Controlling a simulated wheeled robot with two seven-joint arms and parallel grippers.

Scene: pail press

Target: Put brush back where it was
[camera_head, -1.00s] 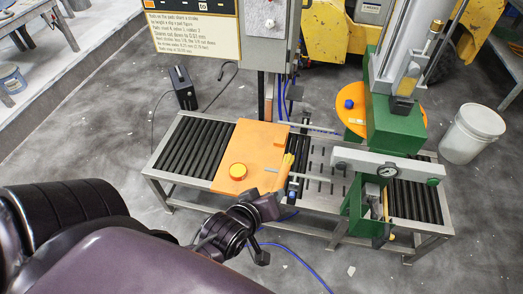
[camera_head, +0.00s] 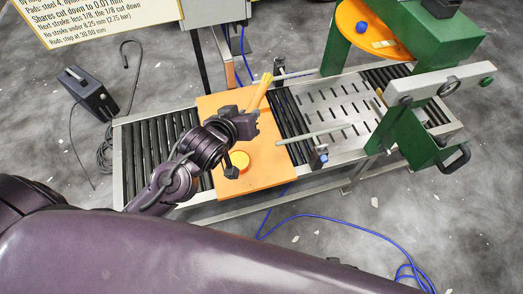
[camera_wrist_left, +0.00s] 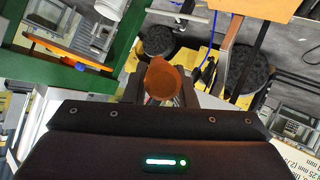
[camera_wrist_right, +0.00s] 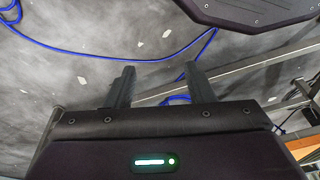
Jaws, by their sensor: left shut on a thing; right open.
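My left gripper (camera_head: 250,122) is above the orange board (camera_head: 270,178) on the roller conveyor. It is shut on an orange-yellow stick-like thing, apparently the brush (camera_head: 259,92), which points up and back from the jaws, tilted. In the left wrist view the brush (camera_wrist_left: 163,78) shows as a round orange-brown end between the fingers (camera_wrist_left: 165,95). Its other end is hidden by the gripper and arm. My right gripper (camera_wrist_right: 156,85) is open and empty in the right wrist view, with floor behind it; the head view does not show it.
A yellow round puck (camera_head: 239,160) sits on the board below my left arm. A slotted metal plate (camera_head: 335,105) and a green press (camera_head: 405,125) are to the right. A pale rod (camera_head: 312,133) crosses near the plate's left edge. A blue hose (camera_head: 330,216) lies on the floor.

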